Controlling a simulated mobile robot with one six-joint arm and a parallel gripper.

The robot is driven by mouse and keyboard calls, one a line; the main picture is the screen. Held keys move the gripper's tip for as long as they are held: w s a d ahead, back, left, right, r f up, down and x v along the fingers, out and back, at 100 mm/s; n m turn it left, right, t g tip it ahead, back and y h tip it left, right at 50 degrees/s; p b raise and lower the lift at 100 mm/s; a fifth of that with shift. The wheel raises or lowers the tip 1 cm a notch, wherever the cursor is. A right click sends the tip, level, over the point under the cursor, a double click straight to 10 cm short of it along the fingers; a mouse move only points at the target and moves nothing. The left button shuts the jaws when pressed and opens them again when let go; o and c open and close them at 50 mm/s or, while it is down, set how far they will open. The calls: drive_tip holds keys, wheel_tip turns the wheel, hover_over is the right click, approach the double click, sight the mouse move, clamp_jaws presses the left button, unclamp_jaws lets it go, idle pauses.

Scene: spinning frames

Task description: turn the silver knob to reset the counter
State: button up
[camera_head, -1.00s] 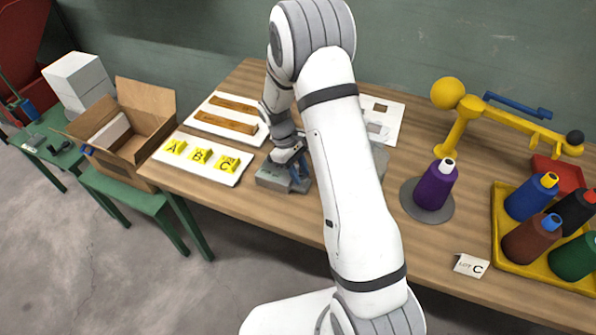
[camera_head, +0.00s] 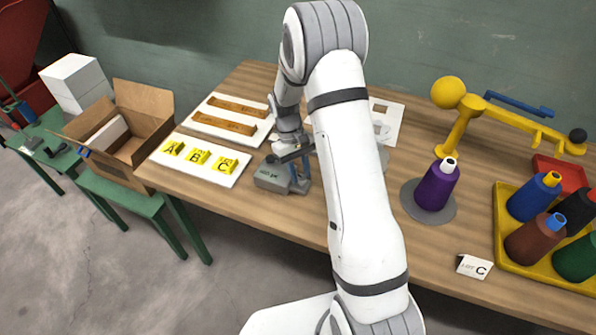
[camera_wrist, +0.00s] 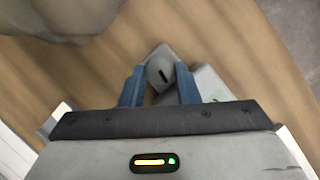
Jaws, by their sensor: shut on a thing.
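The counter (camera_head: 272,177) is a small grey box near the table's middle, with a dark display whose digits are too small to read. My gripper (camera_head: 300,168) is at the counter's right side, pointing down. In the wrist view, the silver knob (camera_wrist: 159,71) has a dark slot and sits between the two blue fingertips of my gripper (camera_wrist: 160,80), which is shut on it. Part of the counter's grey body (camera_wrist: 207,84) shows beside the right finger. My arm hides part of the table behind the counter.
A white board with yellow A, B, C blocks (camera_head: 199,157) lies left of the counter. A purple spool (camera_head: 437,186) stands on a grey disc to the right, by a yellow arm stand (camera_head: 455,125). A yellow tray (camera_head: 502,236) holds several spools.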

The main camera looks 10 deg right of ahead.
idle(0.3)
drive_tip(key=o, duration=1)
drive_tip(key=shift+c, duration=0.2)
drive_tip(key=shift+r, duration=0.1)
drive_tip(key=shift+p+v, duration=2.3)
drive_tip(key=shift+v, duration=1.65)
drive_tip(key=shift+w, duration=0.1)
